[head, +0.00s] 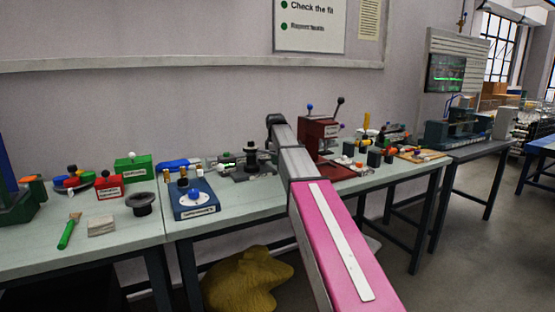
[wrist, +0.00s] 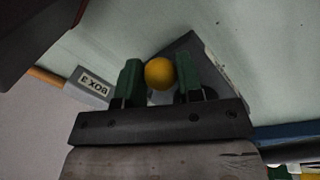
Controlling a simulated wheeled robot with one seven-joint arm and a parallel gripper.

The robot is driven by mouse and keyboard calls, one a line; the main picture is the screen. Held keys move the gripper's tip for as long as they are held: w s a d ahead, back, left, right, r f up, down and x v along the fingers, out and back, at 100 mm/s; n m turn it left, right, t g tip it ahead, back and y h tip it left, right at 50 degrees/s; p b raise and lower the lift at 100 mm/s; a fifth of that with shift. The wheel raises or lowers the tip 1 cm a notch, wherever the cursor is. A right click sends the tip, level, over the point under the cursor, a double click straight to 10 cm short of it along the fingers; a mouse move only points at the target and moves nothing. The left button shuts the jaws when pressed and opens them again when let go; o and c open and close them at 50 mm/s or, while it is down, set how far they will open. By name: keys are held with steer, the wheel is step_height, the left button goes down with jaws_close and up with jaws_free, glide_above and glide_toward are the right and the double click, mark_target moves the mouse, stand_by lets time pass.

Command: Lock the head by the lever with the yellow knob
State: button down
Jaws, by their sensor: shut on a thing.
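In the wrist view the yellow knob (wrist: 159,73) sits between the two green fingers of my gripper (wrist: 158,82), which is shut on it. The lever under the knob is hidden by the knob and fingers. A dark grey angular part (wrist: 193,46) lies just behind the knob. In the head view my arm reaches over the bench, and its far end covers the knob and gripper. A dark red machine (head: 318,134) stands right beside the arm, with blue-knobbed and black-knobbed levers on top. I cannot tell which part is the head.
A grey box labelled BOX 2 (wrist: 88,86) lies left of the fingers in the wrist view. A blue labelled unit (head: 195,200) and a black fixture (head: 252,165) stand left of my arm. Small parts crowd the bench to the right.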

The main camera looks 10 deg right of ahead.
steer(key=shift+s+a, duration=0.15)
steer(key=shift+a, duration=0.1)
steer(key=c, duration=0.8)
jaws_free()
steer(key=shift+r, duration=0.1)
steer(key=r, duration=0.3)
steer(key=s+r, duration=0.1)
steer(key=r, duration=0.3)
steer(key=s+r, duration=0.1)
steer(key=r, duration=0.2)
steer(key=shift+a+r, duration=0.2)
steer(key=shift+a, duration=0.1)
